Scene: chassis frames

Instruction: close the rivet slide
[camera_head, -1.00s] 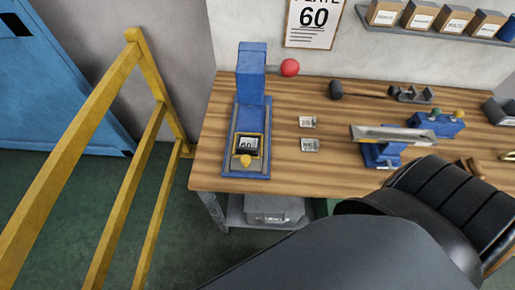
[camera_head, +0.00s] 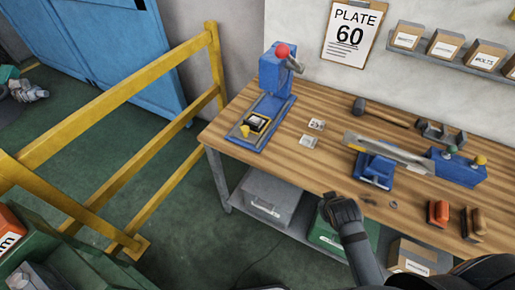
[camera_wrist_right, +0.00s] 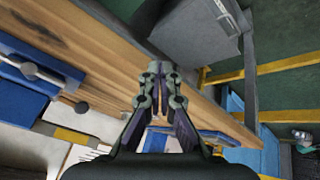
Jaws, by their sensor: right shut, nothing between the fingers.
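The blue rivet press (camera_head: 275,75) stands at the bench's left end, with a red-knobbed lever (camera_head: 283,50). Its slide (camera_head: 257,122), a dark yellow-edged carriage with a yellow knob (camera_head: 244,129), sits toward the front of the blue base, out from under the press head. A pale plate lies in it. My right gripper (camera_head: 338,204) is shut and empty near the bench's front edge, right of the press and apart from it. In the wrist view its fingers (camera_wrist_right: 161,78) are together, partly hiding blue parts behind them. My left gripper does not show.
Two loose plates (camera_head: 312,133) lie right of the press. A blue clamp fixture (camera_head: 374,170), hammer (camera_head: 385,112) and orange-handled item (camera_head: 438,213) lie farther right. A yellow railing (camera_head: 110,105) stands left. A grey bin (camera_head: 270,197) sits under the bench.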

